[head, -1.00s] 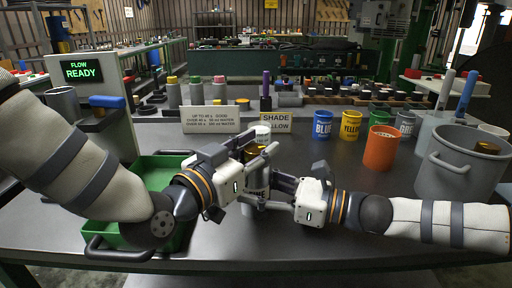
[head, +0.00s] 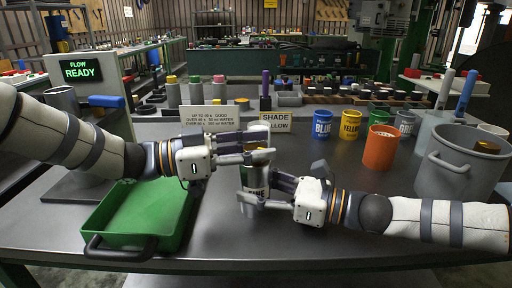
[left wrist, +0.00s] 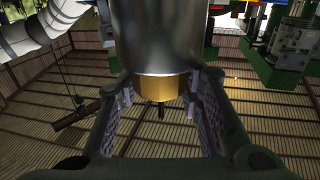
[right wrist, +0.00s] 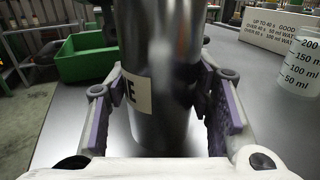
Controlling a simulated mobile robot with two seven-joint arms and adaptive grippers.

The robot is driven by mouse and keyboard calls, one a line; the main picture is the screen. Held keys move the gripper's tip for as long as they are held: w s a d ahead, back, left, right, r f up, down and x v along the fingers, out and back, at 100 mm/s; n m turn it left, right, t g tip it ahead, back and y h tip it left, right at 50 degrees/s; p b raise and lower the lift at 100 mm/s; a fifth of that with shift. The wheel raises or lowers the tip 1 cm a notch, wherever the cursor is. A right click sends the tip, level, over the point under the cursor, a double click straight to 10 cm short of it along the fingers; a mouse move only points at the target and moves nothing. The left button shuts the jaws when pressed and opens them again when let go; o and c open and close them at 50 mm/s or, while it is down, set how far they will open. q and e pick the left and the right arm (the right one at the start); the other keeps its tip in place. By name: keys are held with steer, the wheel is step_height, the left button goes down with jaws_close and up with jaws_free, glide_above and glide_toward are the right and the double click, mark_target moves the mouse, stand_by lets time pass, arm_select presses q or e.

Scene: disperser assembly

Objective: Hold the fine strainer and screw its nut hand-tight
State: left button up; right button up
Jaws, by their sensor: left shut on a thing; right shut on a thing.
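The fine strainer (head: 257,179) is a grey metal cylinder with a white label, standing roughly upright near the table's front middle. My right gripper (head: 250,188) is shut around its body; in the right wrist view the strainer (right wrist: 160,80) sits between the finger pads, with only the end of the label showing. The brass nut (left wrist: 160,87) shows at the strainer's end in the left wrist view, between the fingers of my left gripper (left wrist: 160,103). My left gripper is shut on the nut, above the right one. In the head view its fingers mostly hide the nut.
A green tray (head: 138,212) lies left of the strainer. A clear measuring beaker (right wrist: 299,68) and a white sign (head: 209,118) stand behind it. An orange cup (head: 381,148) and a large grey pot (head: 462,178) are at the right.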

arm_select(q)
steer(key=shift+r+g, duration=0.2)
steer(key=shift+g, duration=0.1)
arm_select(e)
steer(key=shift+s, duration=0.1)
arm_select(q)
steer(key=o, duration=1.2)
steer(key=shift+f, duration=0.1)
steer(key=a, duration=0.4)
steer(key=s+a, duration=0.1)
steer(key=a, duration=0.3)
steer(key=s+a, duration=0.1)
steer(key=a, duration=0.2)
steer(key=shift+s+a, duration=0.25)
steer(key=shift+a, duration=0.15)
arm_select(e)
steer(key=o, duration=1.7)
